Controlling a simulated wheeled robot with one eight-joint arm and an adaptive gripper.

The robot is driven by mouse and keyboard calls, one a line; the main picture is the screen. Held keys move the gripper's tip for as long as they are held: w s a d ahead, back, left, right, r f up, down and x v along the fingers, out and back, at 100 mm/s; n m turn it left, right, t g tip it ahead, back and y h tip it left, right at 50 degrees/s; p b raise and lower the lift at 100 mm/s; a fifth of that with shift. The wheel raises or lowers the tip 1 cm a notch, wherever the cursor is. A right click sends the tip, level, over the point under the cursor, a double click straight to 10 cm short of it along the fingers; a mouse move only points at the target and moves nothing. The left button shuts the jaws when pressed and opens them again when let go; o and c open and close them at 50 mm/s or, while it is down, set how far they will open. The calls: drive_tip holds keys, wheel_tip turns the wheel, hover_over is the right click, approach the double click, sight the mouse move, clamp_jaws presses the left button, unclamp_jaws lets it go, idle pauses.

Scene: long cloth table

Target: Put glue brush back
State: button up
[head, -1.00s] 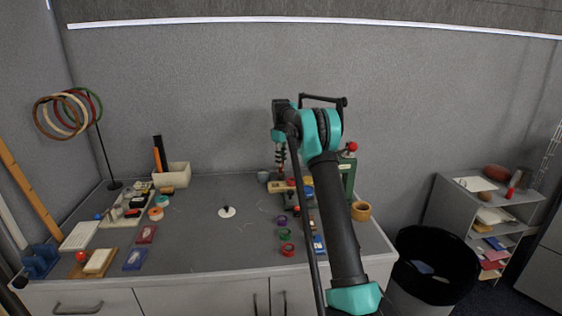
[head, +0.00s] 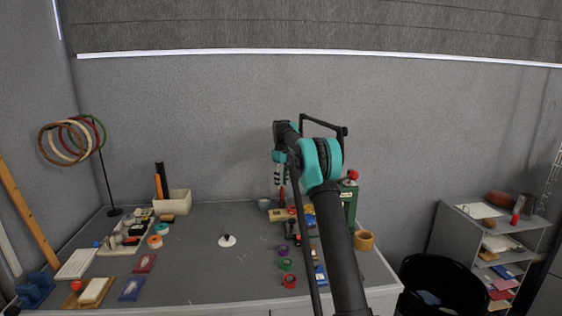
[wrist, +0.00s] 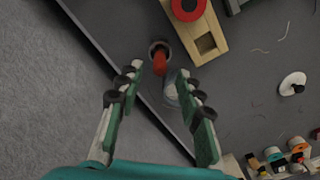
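A red-handled piece, which looks like the glue brush (wrist: 160,64), lies between my fingertips in the wrist view, across the mouth of a small grey pot (wrist: 157,46). A pale, partly clear piece (wrist: 171,94) shows just below it, and I cannot tell whether they are joined. My gripper (wrist: 158,74) is open, with gaps on both sides of the red piece. In the head view my gripper (head: 279,178) points down near the back of the table, with a red bit (head: 283,195) below it. The grey pot (head: 264,204) stands to its left. I cannot tell whether the brush rests in the pot.
A wooden block with a red round piece (wrist: 207,38) stands close beside the pot. A white disc (head: 227,241) lies on the open middle of the table (head: 195,265). Tape rolls (head: 288,281) and a green press (head: 348,203) are to the right. The back wall is close.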

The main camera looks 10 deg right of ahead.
wheel_tip(320, 180, up, 14)
drive_tip(key=shift+w+a+f, duration=0.15)
drive_tip(key=shift+a, duration=0.1)
idle(0.3)
